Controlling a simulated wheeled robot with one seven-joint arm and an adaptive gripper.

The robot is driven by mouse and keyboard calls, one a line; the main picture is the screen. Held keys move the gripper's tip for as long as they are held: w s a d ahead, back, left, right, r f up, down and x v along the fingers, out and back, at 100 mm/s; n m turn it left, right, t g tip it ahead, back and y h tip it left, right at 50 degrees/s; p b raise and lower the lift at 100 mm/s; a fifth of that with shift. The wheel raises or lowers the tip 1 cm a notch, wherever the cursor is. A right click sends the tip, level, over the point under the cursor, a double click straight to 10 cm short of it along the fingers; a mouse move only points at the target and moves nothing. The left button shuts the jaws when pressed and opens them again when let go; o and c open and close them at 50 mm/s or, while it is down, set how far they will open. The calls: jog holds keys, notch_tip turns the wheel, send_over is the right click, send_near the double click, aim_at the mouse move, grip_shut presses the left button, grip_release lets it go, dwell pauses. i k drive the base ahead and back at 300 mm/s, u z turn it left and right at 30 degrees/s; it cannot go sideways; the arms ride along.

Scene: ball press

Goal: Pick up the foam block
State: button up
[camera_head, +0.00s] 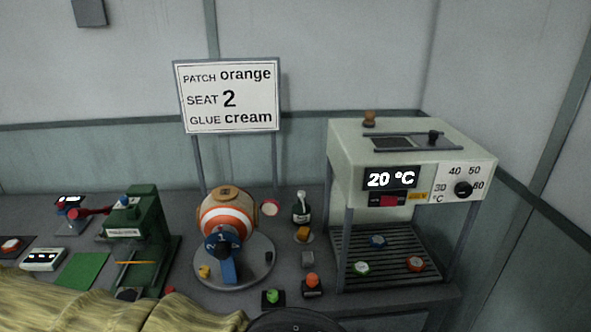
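No label marks the foam block, and I cannot tell for sure which thing it is. One candidate is a small grey block (308,258) on the bench, right of the ball stand. Another is a small orange-yellow block (303,233) on a little round dish just behind it. Nothing is seen touching either one. My gripper does not show; only a dark rounded shape, possibly part of my arm, shows at the bottom edge.
A striped ball (228,208) sits on a round stand behind a blue numbered part (229,268). Green (273,297) and orange (312,281) knobs stand in front. A white oven (400,160) is right, a green press (146,225) left.

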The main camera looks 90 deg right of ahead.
aim_at(304, 233)
jog(key=k, duration=0.45)
jog(key=z, duration=1.65)
jog(key=i, duration=0.5)
